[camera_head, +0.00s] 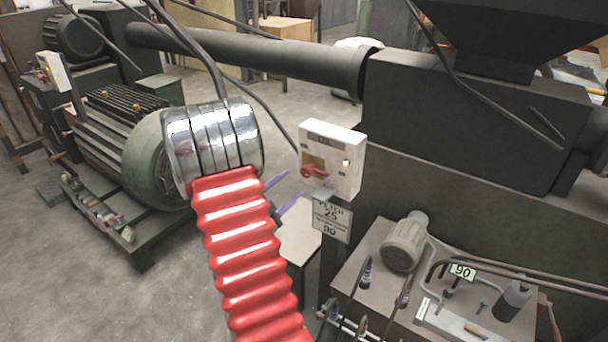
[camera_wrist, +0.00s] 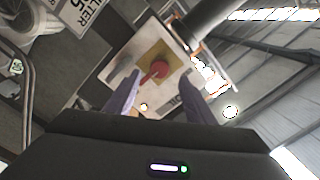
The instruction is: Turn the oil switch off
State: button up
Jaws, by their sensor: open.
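The oil switch is a white box (camera_head: 346,165) marked OIL, with a red rotary knob (camera_head: 312,172) on a yellow plate, right of centre in the head view. In the wrist view the red knob (camera_wrist: 155,73) shows on its yellow plate (camera_wrist: 167,55), its handle slanting down-left. My gripper (camera_head: 294,184) has purple fingers just left of the box, partly hidden by my red arm. In the wrist view my gripper (camera_wrist: 158,80) is open, with a finger on each side of the knob. I see no contact; the exact gap to the knob is unclear.
A FILTER label (camera_head: 332,218) hangs below the box. A dark machine (camera_head: 470,120) stands to the right, above a bench with a grey motor (camera_head: 405,242) and a bottle (camera_head: 513,299). A large green motor (camera_head: 150,150) is at left. Cables hang near my arm.

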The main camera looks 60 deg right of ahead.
aim_at(304, 174)
jog(key=d, duration=0.3)
jog(key=s+d, duration=0.1)
jog(key=d, duration=0.5)
jog(key=shift+s, duration=0.25)
jog(key=shift+c, duration=0.2)
